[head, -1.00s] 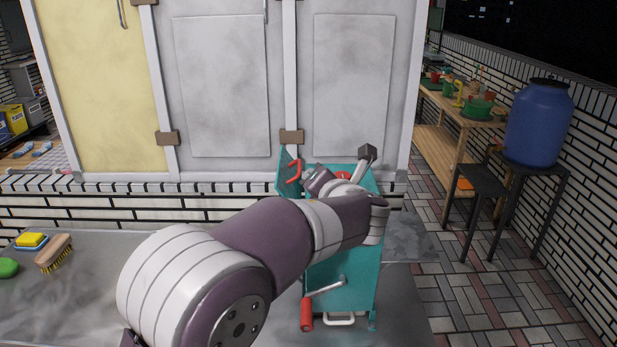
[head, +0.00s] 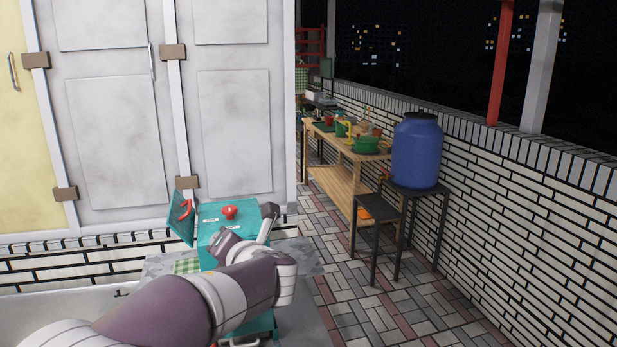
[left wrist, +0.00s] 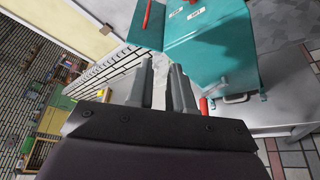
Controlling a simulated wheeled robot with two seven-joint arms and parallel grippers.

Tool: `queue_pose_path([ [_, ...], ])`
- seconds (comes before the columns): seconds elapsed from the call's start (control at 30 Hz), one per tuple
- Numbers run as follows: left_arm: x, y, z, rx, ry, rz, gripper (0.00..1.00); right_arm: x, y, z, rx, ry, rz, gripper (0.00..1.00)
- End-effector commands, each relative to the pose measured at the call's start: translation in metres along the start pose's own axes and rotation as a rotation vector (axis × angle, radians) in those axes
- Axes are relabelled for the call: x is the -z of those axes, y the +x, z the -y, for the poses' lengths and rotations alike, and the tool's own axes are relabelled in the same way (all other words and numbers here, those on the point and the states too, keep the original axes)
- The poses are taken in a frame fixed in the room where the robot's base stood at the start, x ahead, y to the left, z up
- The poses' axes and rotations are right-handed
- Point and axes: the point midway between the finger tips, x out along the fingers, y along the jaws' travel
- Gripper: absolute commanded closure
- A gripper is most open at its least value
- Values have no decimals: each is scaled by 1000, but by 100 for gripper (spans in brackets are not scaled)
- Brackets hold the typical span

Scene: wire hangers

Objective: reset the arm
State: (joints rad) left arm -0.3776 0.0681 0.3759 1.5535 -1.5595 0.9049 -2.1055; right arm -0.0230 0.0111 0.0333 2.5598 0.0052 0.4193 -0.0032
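My left arm (head: 170,312) reaches in from the bottom left of the head view and crosses in front of a teal machine (head: 216,218), hiding much of its body. In the head view I cannot make out the left fingertips clearly. In the left wrist view the two grey fingers of my left gripper (left wrist: 162,68) stand apart with nothing between them. The teal machine also shows there (left wrist: 215,50), ahead and to the right of the fingers. My right gripper is in neither view.
The machine has a red knob (head: 230,212) on top and an open side flap (head: 181,217). Tall grey cabinets (head: 120,130) stand behind. To the right are a wooden bench (head: 338,185), a blue barrel (head: 416,152) on a dark stand and a brick wall. The tiled floor (head: 345,290) has free room.

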Motion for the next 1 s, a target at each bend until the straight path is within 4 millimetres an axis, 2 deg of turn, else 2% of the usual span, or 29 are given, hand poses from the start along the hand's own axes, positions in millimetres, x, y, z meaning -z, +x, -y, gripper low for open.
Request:
queue_pose_path([
  [0.23, 2, 0, 8, 37, -243, -13, 79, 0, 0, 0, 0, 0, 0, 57],
  [0.37, 18, -1, 26, 90, -447, -79, 79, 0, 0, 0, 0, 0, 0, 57],
  [0.53, 59, -11, 62, 163, -835, -270, 79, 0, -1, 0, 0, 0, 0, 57],
  [0.67, 108, -29, 88, 141, -1262, -537, 79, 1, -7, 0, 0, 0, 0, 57],
  [0.77, 157, -55, 104, -11, -1699, -829, 79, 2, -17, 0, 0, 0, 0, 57],
  [0.83, 195, -84, 109, -258, -2069, -1068, 79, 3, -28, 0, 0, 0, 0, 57],
  [0.87, 211, -98, 109, -415, -2235, -1166, 79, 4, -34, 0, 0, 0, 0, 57],
  [0.9, 229, -116, 107, -648, -2431, -1271, 79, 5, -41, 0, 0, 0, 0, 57],
  [0.97, 252, -140, 101, -991, -2641, -1361, 79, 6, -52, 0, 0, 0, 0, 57],
  [1.0, 264, -153, 95, 1081, 2502, 1275, 79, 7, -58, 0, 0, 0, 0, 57],
])
